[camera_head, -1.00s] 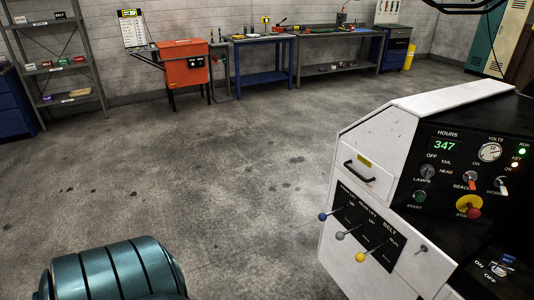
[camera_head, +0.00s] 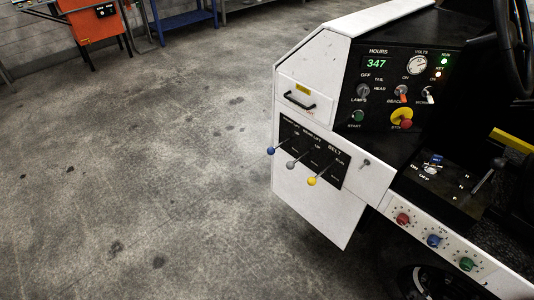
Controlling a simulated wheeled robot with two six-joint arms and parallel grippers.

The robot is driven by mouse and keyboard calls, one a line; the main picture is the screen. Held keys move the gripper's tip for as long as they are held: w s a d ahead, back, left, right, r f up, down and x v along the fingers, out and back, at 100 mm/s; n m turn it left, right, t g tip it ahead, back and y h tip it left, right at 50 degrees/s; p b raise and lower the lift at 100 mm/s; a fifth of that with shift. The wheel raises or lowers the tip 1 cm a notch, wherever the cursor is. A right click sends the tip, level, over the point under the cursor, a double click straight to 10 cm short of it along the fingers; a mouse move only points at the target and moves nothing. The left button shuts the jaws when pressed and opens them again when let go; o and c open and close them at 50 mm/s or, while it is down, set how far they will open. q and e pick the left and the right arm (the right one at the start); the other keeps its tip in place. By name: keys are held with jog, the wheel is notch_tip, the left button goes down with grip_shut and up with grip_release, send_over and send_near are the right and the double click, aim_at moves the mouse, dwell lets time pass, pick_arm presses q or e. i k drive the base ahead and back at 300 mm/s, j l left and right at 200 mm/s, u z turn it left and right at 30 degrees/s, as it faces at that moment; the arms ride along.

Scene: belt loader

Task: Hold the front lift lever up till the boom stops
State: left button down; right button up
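The lever panel (camera_head: 314,151) is on the side of the white console. Its leftmost lever has a blue knob (camera_head: 271,150) under a label that seems to read front lift, though the print is small. Beside it are a grey-knobbed lever (camera_head: 291,165) under the rear lift label and a yellow-knobbed lever (camera_head: 312,181) under the belt label. All three levers stick out toward the lower left, with nothing touching them. Neither of my grippers is in view. I cannot make out the boom in this view.
The white console (camera_head: 306,62) carries a drawer handle (camera_head: 299,101), an hours display (camera_head: 376,64), switches and a red stop button (camera_head: 405,124). A steering wheel (camera_head: 513,45) and a lower knob panel (camera_head: 435,238) are at right. The concrete floor (camera_head: 140,180) at left is clear.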

aim_at(271, 151)
jog(key=z, duration=2.65)
jog(key=u, duration=1.5)
jog(key=j+u, duration=0.25)
jog(key=i+j, duration=0.25)
jog(key=j, duration=0.15)
jog(key=i+j, duration=0.25)
jog(key=j, duration=0.1)
